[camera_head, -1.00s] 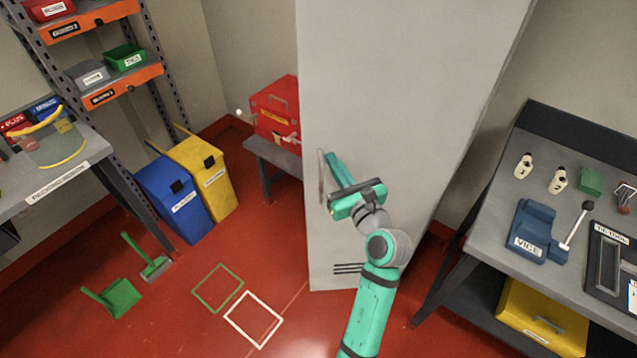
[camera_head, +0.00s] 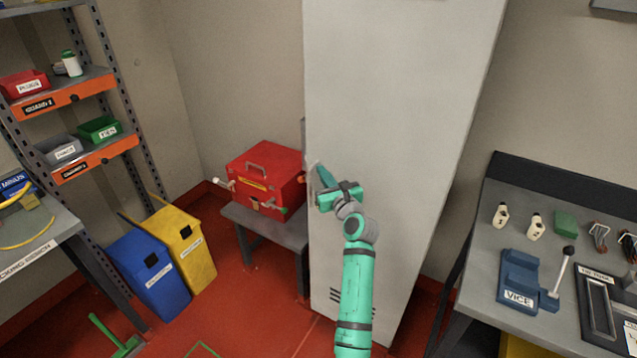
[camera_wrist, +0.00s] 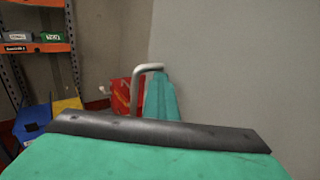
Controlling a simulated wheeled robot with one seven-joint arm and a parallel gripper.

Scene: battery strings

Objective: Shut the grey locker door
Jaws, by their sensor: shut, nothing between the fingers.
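The grey locker door (camera_head: 400,130) is a tall flat panel in the middle of the head view, with dark vent slots low on it. It fills the right of the wrist view (camera_wrist: 235,65). Its pale bar handle (camera_head: 311,176) is at the left edge and shows in the wrist view (camera_wrist: 134,88) as a bent bar. My gripper (camera_head: 322,178) is shut and empty at that edge, its green fingers (camera_wrist: 159,96) just right of the handle bar. I cannot tell whether they touch handle or door. The locker's inside is hidden, and the gap at the frame cannot be judged.
A red box (camera_head: 265,178) with levers sits on a low grey bench (camera_head: 265,228) left of the door. Blue (camera_head: 150,275) and yellow (camera_head: 187,250) bins and a shelf rack stand farther left. A workbench (camera_head: 480,262) with a blue vice stands at the right.

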